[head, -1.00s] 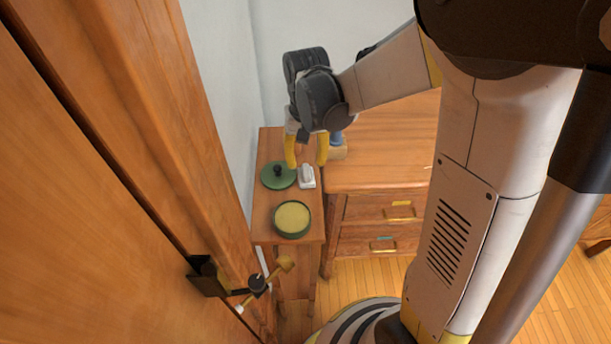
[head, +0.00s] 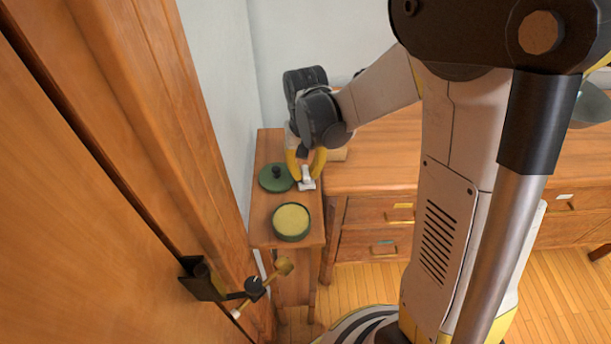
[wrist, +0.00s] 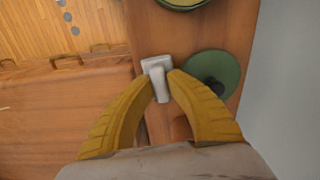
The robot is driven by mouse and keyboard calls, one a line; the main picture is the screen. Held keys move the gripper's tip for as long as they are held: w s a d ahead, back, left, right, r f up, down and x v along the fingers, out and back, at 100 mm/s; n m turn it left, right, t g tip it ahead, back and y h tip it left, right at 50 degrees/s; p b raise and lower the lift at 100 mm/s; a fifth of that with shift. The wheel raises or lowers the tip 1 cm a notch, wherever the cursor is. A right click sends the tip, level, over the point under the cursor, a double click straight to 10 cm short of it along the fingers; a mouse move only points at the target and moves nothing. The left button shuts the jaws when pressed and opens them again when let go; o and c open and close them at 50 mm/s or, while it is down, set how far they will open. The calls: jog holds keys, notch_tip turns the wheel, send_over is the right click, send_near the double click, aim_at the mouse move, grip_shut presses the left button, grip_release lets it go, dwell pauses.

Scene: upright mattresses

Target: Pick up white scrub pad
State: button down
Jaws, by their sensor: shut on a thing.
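The white scrub pad (head: 306,183) is a small white block with a raised grip, on the narrow wooden side table (head: 262,225). In the wrist view the pad (wrist: 156,65) sits at the fingertips, with its grip between them. My gripper (head: 306,172) has yellow curved fingers pointing down and is shut on the pad's grip; it also shows in the wrist view (wrist: 160,86). The pad appears to be at the tabletop; I cannot tell whether it touches it.
A green lid with a dark knob (head: 277,178) lies close left of the pad. A round green pot with yellowish contents (head: 291,221) stands nearer. A wooden dresser (head: 375,180) adjoins on the right, a wall behind. A wooden door with a brass handle (head: 283,267) is at left.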

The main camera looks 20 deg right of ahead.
jog(key=shift+r+p, duration=0.3)
jog(key=shift+r, duration=0.2)
jog(key=r, duration=0.1)
jog(key=r+p, duration=0.2)
jog(key=r, duration=0.1)
jog(key=shift+s+d, duration=0.1)
jog(key=shift+d, duration=0.25)
jog(key=s+d+r+p, duration=0.3)
jog(key=d+r, duration=0.3)
jog(key=d, duration=0.4)
jog(key=shift+s+d, duration=0.15)
jog(key=shift+s, duration=0.15)
